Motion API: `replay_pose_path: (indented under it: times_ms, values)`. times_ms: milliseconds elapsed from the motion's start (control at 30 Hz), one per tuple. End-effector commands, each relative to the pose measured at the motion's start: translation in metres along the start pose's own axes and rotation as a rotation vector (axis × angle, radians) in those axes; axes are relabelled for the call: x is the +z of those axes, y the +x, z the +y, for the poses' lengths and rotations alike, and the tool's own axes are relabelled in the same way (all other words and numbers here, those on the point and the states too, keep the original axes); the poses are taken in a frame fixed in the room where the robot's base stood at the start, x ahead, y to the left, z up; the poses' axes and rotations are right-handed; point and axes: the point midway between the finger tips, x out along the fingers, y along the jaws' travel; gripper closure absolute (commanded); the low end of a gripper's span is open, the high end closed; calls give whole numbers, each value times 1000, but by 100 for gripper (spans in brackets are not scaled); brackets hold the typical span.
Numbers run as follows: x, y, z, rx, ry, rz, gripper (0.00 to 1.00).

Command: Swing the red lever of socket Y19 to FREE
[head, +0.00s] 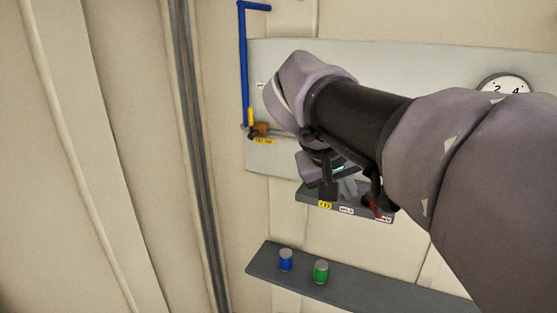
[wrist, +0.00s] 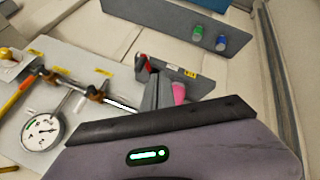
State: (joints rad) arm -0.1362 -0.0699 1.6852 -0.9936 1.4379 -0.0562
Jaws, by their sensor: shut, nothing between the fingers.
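The socket shelf, a small grey ledge (head: 301,194), sticks out from the wall panel. It carries a yellow label (head: 325,204), which seems to read Y19, and two white labels whose text is too small to read. The red lever (head: 371,208) shows as a small red patch by the right white label, partly hidden by my arm. In the wrist view the red lever (wrist: 142,68) stands at the ledge's left end. My gripper (wrist: 157,82) is shut and empty, close to the lever; I cannot tell whether they touch. A pink piece (wrist: 179,93) shows beside the fingers.
A lower shelf (head: 400,293) carries a blue can (head: 286,260) and a green can (head: 321,272). The wall left of the panel is bare.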

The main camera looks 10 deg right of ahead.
Motion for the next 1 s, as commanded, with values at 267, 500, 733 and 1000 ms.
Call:
replay_pose_path:
  times_ms: [267,500,733,1000]
  values:
    - [1,62,0,0,-1,-5,100]
    - [0,83,27,-1,2,-2,100]
    - [0,89,35,-3,0,0,100]
    - [2,90,38,-3,1,0,100]
